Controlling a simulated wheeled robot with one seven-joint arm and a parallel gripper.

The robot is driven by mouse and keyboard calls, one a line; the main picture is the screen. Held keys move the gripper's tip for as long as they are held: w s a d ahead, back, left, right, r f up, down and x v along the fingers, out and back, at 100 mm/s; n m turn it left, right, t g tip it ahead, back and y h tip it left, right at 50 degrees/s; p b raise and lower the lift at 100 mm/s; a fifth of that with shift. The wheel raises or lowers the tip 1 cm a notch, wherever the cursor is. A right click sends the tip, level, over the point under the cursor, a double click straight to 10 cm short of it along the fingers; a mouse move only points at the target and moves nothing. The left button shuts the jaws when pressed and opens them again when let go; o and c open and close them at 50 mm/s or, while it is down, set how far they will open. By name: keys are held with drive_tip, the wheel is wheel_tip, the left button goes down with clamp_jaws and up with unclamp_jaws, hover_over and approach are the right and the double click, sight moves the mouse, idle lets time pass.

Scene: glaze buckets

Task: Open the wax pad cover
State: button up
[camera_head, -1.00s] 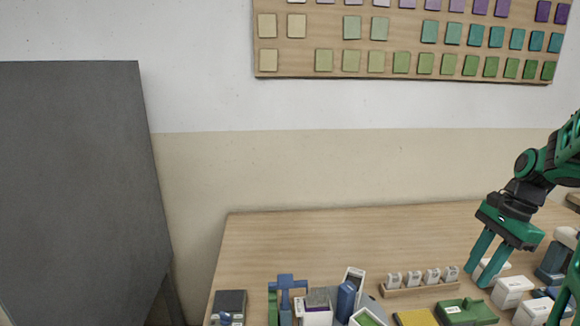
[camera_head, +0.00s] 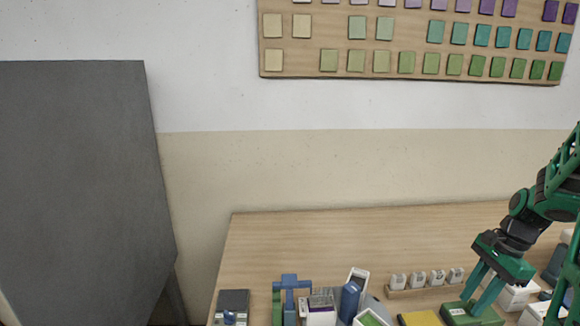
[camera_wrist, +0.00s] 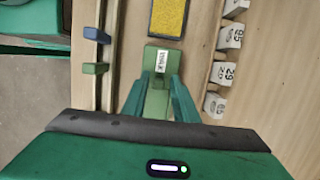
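A green box with a white label (camera_wrist: 160,59), which I take to be the wax pad with its cover, stands on the table; its lid looks closed. It also shows in the head view (camera_head: 456,313) at the lower right, partly behind my fingers. My gripper (camera_wrist: 160,82) points down at it, with its two teal fingers apart over the near part of the green box. In the head view my gripper (camera_head: 472,304) is low over the box. I cannot tell whether the fingers touch it.
A yellow pad in a dark tray (camera_head: 419,318) lies just left of the box. A wooden rack (camera_head: 418,291) with several white labelled blocks stands behind. White containers (camera_head: 516,296) crowd the right. The table's back half (camera_head: 350,235) is clear.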

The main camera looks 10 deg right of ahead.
clamp_jaws()
drive_tip(key=shift+d+r, duration=0.1)
drive_tip(key=shift+d, duration=3.35)
unclamp_jaws()
drive_tip(key=shift+s, duration=0.1)
